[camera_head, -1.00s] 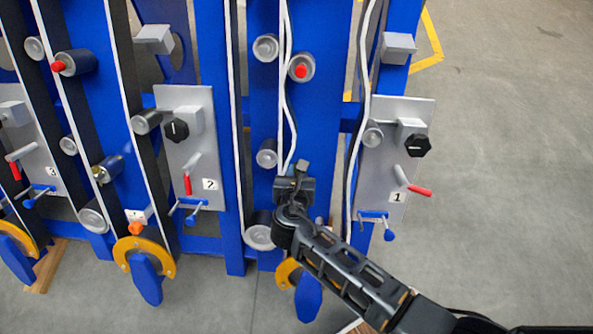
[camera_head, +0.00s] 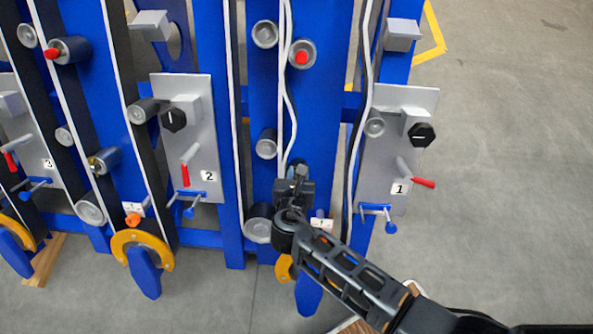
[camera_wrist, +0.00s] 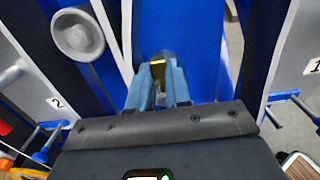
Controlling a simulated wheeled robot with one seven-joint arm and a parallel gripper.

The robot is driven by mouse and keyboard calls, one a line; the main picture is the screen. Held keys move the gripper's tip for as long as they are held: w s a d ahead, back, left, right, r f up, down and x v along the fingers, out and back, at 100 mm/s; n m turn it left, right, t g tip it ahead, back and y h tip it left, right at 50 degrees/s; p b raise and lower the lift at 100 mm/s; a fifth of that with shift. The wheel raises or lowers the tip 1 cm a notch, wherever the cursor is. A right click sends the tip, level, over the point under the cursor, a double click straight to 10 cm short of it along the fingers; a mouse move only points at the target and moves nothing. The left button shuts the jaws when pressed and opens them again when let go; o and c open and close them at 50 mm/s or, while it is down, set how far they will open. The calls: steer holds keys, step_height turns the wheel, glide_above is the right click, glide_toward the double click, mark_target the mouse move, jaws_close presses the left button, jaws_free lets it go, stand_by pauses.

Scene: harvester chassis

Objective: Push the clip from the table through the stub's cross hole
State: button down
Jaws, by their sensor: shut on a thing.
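My gripper (camera_head: 297,180) is at the middle blue column, left of plate 1. It also shows in the wrist view (camera_wrist: 160,80), with its two blue-grey fingers close together. It is shut on the clip, which is too small and covered to make out. The stub's brass-coloured end (camera_wrist: 157,67) shows right at the fingertips. In the head view the stub is mostly hidden behind my gripper. I cannot tell whether the clip touches the stub or is in its cross hole.
Plate 1 (camera_head: 390,180) with a black knob (camera_head: 421,134), red-tipped lever (camera_head: 422,182) and blue handle stands to the right. A grey roller (camera_head: 257,230) is just lower left, and another roller (camera_head: 267,143) is above left. White cables run down the column above my gripper. Open floor lies right.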

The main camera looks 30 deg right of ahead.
steer(key=shift+s+a+f+b, duration=0.15)
steer(key=shift+s+f+b, duration=0.1)
steer(key=shift+f, duration=0.15)
steer(key=shift+s+a+f+b, duration=0.1)
steer(key=shift+f+b, duration=0.15)
steer(key=shift+f, duration=0.15)
steer(key=c, duration=1)
jaws_free()
steer(key=shift+s+a, duration=0.1)
steer(key=p+v, duration=0.1)
steer(key=v, duration=0.6)
steer(key=shift+s+a+r, duration=0.1)
steer(key=shift+s+r, duration=0.05)
steer(key=shift+s, duration=0.1)
